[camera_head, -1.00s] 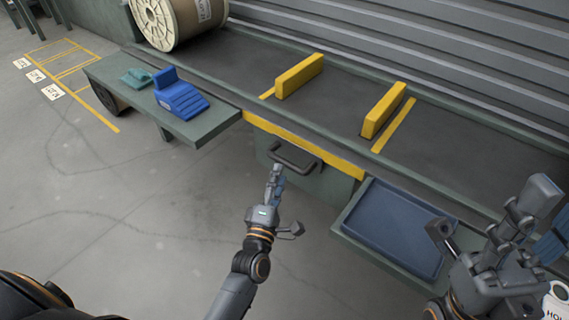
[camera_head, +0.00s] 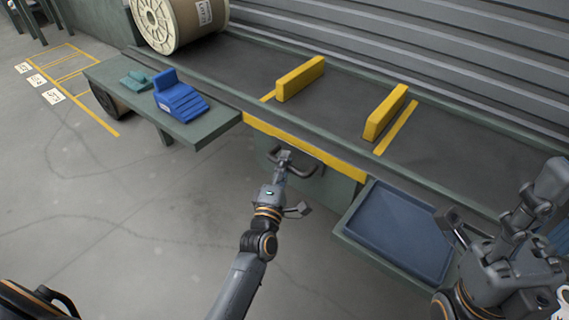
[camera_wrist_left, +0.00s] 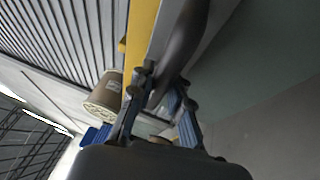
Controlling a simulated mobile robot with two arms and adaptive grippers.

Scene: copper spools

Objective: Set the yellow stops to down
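Two yellow stops stand up from the dark bench deck: the left one (camera_head: 300,79) and the right one (camera_head: 385,112). A dark bar handle (camera_head: 309,171) sits on the bench's front, under a yellow edge strip. My left gripper (camera_head: 284,156) is at the handle and partly covers its left end. In the left wrist view its fingers (camera_wrist_left: 160,92) are apart, with the dark handle (camera_wrist_left: 182,45) between or just beyond their tips; contact is unclear. My right gripper (camera_head: 490,222) is open and empty, right of the blue tray.
A wooden spool (camera_head: 170,22) stands at the bench's far left. A green side shelf (camera_head: 212,128) holds a blue block-like object (camera_head: 178,96) and a small teal item (camera_head: 136,80). A blue tray (camera_head: 400,230) juts out at the right front. Open floor lies left.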

